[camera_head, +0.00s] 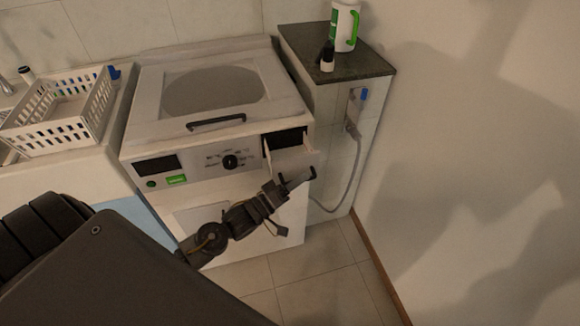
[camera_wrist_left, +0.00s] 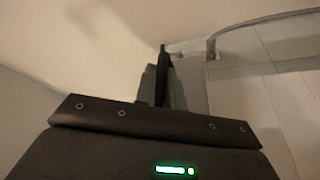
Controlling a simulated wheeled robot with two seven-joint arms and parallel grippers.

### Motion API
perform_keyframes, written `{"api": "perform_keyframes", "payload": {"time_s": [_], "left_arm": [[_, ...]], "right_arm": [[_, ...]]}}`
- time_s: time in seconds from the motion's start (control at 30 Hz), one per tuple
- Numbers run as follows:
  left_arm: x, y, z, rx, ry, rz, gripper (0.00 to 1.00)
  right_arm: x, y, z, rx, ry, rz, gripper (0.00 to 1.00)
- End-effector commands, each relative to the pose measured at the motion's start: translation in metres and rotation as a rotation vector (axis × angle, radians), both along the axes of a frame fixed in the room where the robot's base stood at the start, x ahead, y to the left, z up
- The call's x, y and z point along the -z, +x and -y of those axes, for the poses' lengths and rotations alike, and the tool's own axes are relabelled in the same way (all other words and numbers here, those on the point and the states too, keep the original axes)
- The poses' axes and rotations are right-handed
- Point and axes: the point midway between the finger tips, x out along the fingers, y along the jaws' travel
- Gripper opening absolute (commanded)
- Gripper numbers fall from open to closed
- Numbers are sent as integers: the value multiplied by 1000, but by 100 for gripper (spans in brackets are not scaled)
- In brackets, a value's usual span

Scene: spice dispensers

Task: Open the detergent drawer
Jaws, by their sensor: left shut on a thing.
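The detergent drawer (camera_head: 293,159) is at the right of the washing machine's (camera_head: 200,160) front panel. It is pulled out, and the dark opening shows behind its white front. My left gripper (camera_head: 299,181) is at the drawer's front and is shut on its dark handle (camera_head: 312,173). In the left wrist view the left gripper's fingers (camera_wrist_left: 160,86) close on the thin dark handle (camera_wrist_left: 164,62), seen almost edge-on. My right gripper is in neither view.
A cabinet with a dark top (camera_head: 345,65) stands right of the machine, holding a white and green jug (camera_head: 343,25) and a small dark bottle (camera_head: 327,57). A grey hose (camera_head: 354,165) hangs beside it. A white basket (camera_head: 60,115) is at left. Floor is clear in front.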

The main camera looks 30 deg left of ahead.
Motion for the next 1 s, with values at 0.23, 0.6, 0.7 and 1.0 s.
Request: {"api": "perform_keyframes", "payload": {"time_s": [0.23, 0.6, 0.7, 1.0], "left_arm": [[1, -2, 1, 1, 2, 0, 0], [0, -2, 0, -1, 0, 1, 32], [0, -2, 0, -1, 0, 1, 32], [9, -31, -13, -1, 1, -4, 32]], "right_arm": [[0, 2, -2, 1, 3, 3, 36], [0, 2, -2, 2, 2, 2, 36], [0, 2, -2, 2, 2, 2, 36], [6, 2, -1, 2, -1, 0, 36]]}}
